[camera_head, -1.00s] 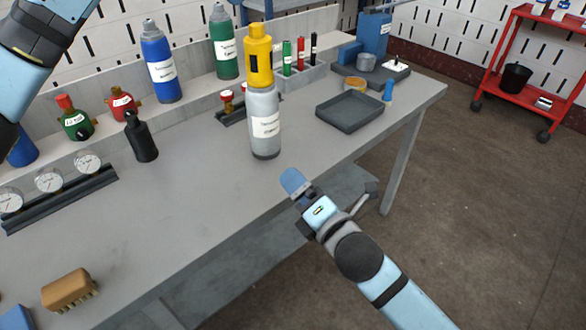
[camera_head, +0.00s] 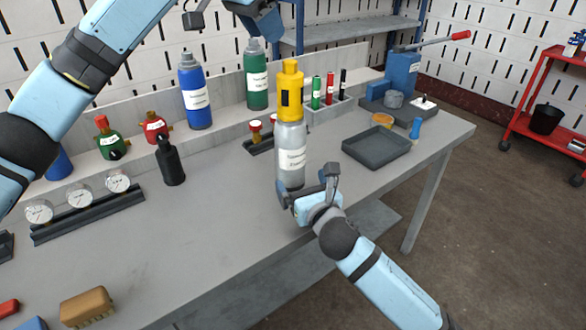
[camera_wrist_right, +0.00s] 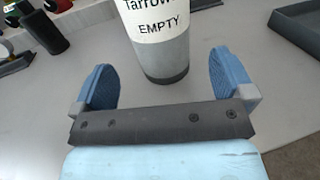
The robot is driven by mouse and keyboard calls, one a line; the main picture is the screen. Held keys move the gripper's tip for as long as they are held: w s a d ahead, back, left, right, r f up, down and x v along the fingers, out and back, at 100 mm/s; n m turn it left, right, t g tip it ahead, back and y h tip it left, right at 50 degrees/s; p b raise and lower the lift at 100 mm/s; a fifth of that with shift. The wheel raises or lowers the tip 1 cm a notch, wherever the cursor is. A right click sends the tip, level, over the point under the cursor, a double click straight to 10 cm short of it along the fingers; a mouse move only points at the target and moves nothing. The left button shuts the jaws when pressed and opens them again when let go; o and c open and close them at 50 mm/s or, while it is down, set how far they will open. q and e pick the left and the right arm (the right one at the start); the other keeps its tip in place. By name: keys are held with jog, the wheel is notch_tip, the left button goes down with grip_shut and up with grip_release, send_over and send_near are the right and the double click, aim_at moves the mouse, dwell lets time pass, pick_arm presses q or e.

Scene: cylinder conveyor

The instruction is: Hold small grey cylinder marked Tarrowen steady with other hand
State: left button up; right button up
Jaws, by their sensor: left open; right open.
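The small grey cylinder marked Tarrowen (camera_head: 291,155) stands upright on the bench with a yellow valve cap (camera_head: 291,88) on top. In the right wrist view the cylinder (camera_wrist_right: 162,55) shows a white label reading "Tarrow…" and "EMPTY". My right gripper (camera_wrist_right: 163,85) is open, its blue fingers pointing at the cylinder's lower body. The cylinder is just ahead of the fingertips, roughly centred. In the head view my right gripper (camera_head: 316,182) is low at the cylinder's front. My left gripper (camera_head: 225,12) is at the top edge, open and empty, above and left of the yellow cap, partly cut off.
Behind stand a blue cylinder (camera_head: 196,95) and a green cylinder (camera_head: 257,80). A dark tray (camera_head: 376,148) is to the right. The bench's front middle (camera_head: 200,240) is clear.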

aim_at(291, 166)
jog(key=x, duration=0.7)
